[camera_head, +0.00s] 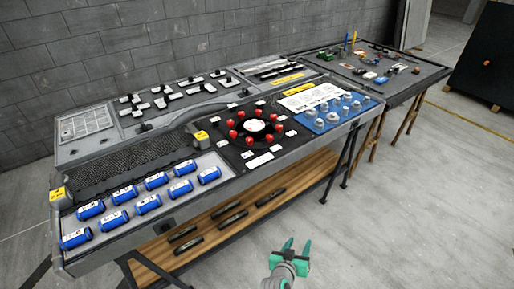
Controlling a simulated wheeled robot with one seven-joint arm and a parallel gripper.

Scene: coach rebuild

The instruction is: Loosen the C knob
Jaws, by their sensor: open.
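Several red knobs (235,134) stand in a ring around a white disc (254,126) on a black panel, with small white labels around them. Several silver knobs (319,122) stand on a blue panel (351,116) to the right of that ring. The lettering is too small to read, so I cannot tell which knob is C. My gripper (297,243) has green fingers. It is open and empty, low at the bottom of the picture, in front of the bench and apart from all the knobs.
Blue cylinders (148,204) lie in rows on the bench's left part. Several dark bars (230,219) lie on the wooden lower shelf (265,212). A second table (420,83) with small parts adjoins at the right. The floor (430,220) at the front right is clear.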

